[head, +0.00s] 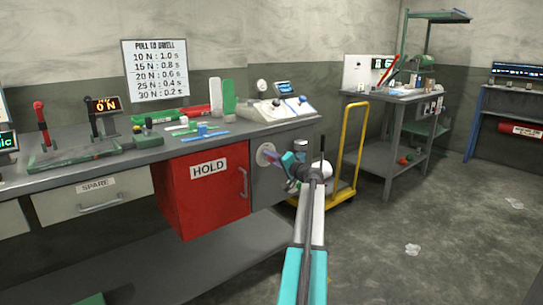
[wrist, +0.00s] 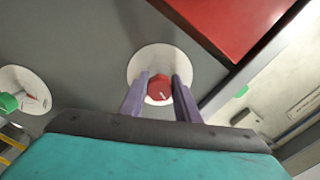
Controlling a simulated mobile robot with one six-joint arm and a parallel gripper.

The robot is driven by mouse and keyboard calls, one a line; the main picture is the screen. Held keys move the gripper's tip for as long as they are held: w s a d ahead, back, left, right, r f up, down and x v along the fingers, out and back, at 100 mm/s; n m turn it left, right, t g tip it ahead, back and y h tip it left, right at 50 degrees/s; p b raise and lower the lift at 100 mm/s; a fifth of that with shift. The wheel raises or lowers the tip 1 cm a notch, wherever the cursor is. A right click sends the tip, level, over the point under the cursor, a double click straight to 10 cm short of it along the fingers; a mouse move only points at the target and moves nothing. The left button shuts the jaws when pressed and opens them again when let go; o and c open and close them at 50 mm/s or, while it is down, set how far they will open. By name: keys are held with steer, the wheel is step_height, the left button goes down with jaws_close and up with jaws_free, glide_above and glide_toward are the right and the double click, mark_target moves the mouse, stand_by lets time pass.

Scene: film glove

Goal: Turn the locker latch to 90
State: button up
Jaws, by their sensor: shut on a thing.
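The locker latch is a red round knob (wrist: 158,84) on a white disc (wrist: 150,57), set in a grey panel beside the red locker. A short pale mark shows on the knob's face. In the head view the white disc (head: 262,151) sits right of the red HOLD locker (head: 193,195), and the knob is hidden by my gripper. My gripper (head: 272,156) reaches the disc with its purple fingers. In the wrist view my gripper (wrist: 160,84) has one finger on each side of the knob and is shut on it. The locker door is closed.
A second white dial with a green part (wrist: 8,101) is at the left in the wrist view. The workbench (head: 110,158) carries tools and a control box (head: 285,108) above the panel. A yellow cart (head: 345,165) stands close right of my arm. Floor beyond it is mostly open.

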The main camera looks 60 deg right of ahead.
steer(key=m+p, duration=0.2)
steer(key=m, duration=0.1)
steer(key=shift+r+m+p, duration=0.25)
steer(key=shift+m+p, duration=0.15)
steer(key=m+p, duration=0.3)
steer(key=shift+m, duration=0.3)
steer(key=m+p, duration=0.4)
steer(key=shift+m, duration=0.4)
steer(key=shift+f+m+p, duration=0.1)
steer(key=shift+m+p, duration=0.4)
steer(key=shift+f, duration=0.1)
steer(key=o, duration=1)
steer(key=shift+o, duration=0.2)
steer(key=shift+s, duration=0.1)
